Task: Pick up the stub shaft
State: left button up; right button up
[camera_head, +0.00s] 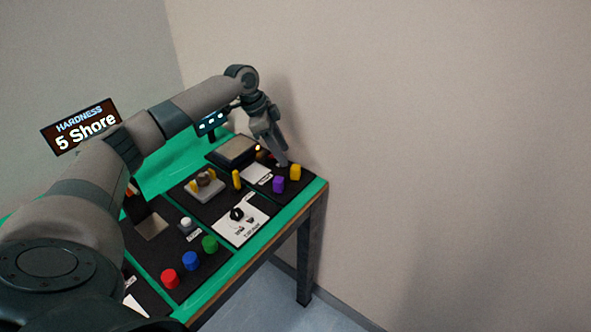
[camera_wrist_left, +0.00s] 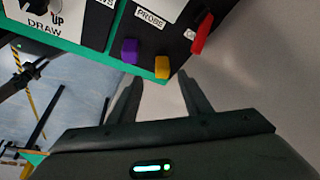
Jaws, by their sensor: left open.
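I cannot tell for certain which piece is the stub shaft. A grey fixture (camera_head: 205,187) with yellow uprights carries a dark brownish round piece (camera_head: 204,178) at the middle of the bench. A thin yellow upright piece (camera_head: 237,180) stands to its right. My left gripper (camera_head: 282,162) is open over the bench's far right end, close to a purple piece (camera_head: 278,185) and a yellow piece (camera_head: 295,173). In the left wrist view the gripper (camera_wrist_left: 160,88) shows empty fingers, with the yellow piece (camera_wrist_left: 162,67) just beyond them and the purple piece (camera_wrist_left: 130,52) to the left.
Red (camera_head: 169,278), blue (camera_head: 192,262) and green (camera_head: 210,244) knobs stand along the front edge. A white dial panel (camera_head: 240,221) lies behind them. A red piece (camera_wrist_left: 203,33) is near the PROBE label. A beige wall (camera_head: 430,120) rises close behind the bench's right end.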

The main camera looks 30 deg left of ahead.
aim_at(295, 167)
pick_arm(q)
jog(key=shift+p+x, duration=0.3)
jog(key=shift+x, duration=0.9)
jog(key=shift+w+d+f, duration=0.1)
jog(key=shift+d+f, duration=0.1)
jog(key=shift+f, duration=0.35)
pick_arm(e)
jog(key=shift+s+d+r+g, duration=0.15)
jog(key=shift+s+d, duration=0.05)
jog(key=shift+s, duration=0.4)
jog(key=shift+s+d+r+g, duration=0.1)
jog(key=shift+s+d+g, duration=0.1)
jog(key=shift+s, duration=0.4)
pick_arm(q)
jog(key=shift+w+d+f+p, duration=0.25)
jog(key=shift+d+p, duration=0.05)
jog(key=shift+p, duration=0.1)
jog(key=x, duration=0.1)
jog(key=p+x, duration=0.1)
jog(key=x, duration=0.1)
jog(key=shift+w+d+f+p, duration=0.25)
jog(key=shift+w+d+p, duration=0.05)
jog(key=shift+w+p, duration=0.05)
jog(key=shift+f, duration=0.3)
pick_arm(e)
notch_tip(295, 167, up, 2)
jog(key=shift+r, duration=0.2)
pick_arm(q)
jog(key=shift+c, duration=0.7)
